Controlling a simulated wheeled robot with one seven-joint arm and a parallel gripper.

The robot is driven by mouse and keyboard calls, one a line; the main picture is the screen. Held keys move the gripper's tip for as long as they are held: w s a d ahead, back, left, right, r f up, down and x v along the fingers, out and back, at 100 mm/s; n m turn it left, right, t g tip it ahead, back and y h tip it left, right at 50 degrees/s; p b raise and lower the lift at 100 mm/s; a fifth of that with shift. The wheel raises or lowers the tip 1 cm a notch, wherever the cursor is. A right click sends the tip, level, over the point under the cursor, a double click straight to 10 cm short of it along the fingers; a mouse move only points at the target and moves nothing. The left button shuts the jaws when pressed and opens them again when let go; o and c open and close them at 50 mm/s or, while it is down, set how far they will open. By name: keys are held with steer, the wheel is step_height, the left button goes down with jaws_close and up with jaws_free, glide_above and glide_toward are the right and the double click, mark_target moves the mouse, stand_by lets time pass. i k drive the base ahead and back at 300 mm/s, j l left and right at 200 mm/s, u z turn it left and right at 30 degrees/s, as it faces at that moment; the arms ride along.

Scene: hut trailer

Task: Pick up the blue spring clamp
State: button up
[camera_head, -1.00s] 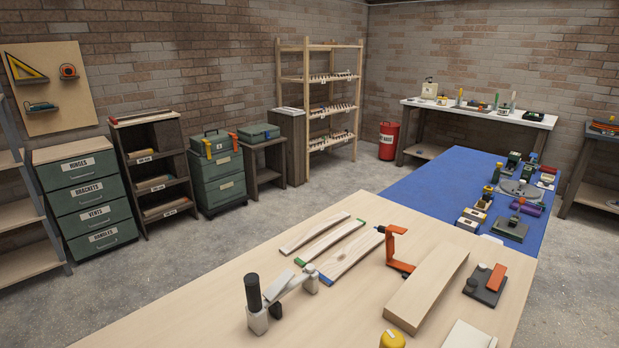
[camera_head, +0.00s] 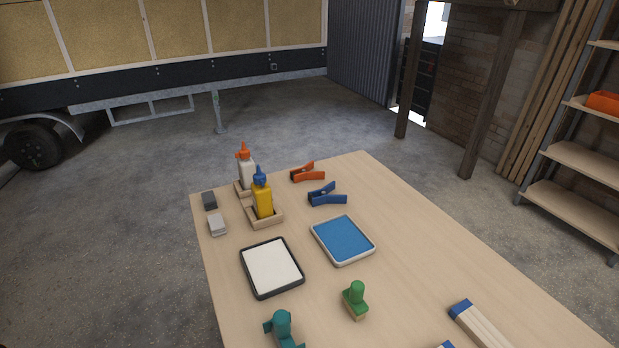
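The blue spring clamp (camera_head: 327,195) lies on the light wooden table (camera_head: 400,262) toward its far end. It is just beyond the blue-topped tray and to the right of the glue bottles. An orange spring clamp (camera_head: 308,173) of similar shape lies a little behind it, apart from it. My gripper is not in view.
A blue pad (camera_head: 343,239), a white pad (camera_head: 271,267), a green-handled piece (camera_head: 355,299) and a teal piece (camera_head: 283,329) lie nearer.

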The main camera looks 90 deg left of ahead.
mark_target(326, 191)
steer(key=u, duration=2.3)
steer(key=i+j+u, duration=0.75)
steer(key=u, duration=0.15)
steer(key=i+j+u, duration=0.3)
steer(key=i+u, duration=0.15)
steer(key=i+j+u, duration=0.1)
steer(key=i, duration=0.55)
steer(key=i+j+u, duration=0.15)
steer(key=i, duration=0.5)
steer(key=i+l+z, duration=0.1)
steer(key=i+z, duration=0.25)
steer(key=i, duration=0.25)
steer(key=i+z, duration=0.4)
steer(key=i, duration=0.25)
steer(key=i+j+z, duration=0.35)
steer(key=i, duration=0.25)
steer(key=i+l+z, duration=0.15)
steer(key=z, duration=0.25)
steer(key=i+z, duration=0.8)
steer(key=i+j+z, duration=0.1)
steer(key=z, duration=0.3)
steer(key=i+j+z, duration=0.2)
steer(key=z, duration=0.2)
steer(key=i+j, duration=0.05)
steer(key=i, duration=0.05)
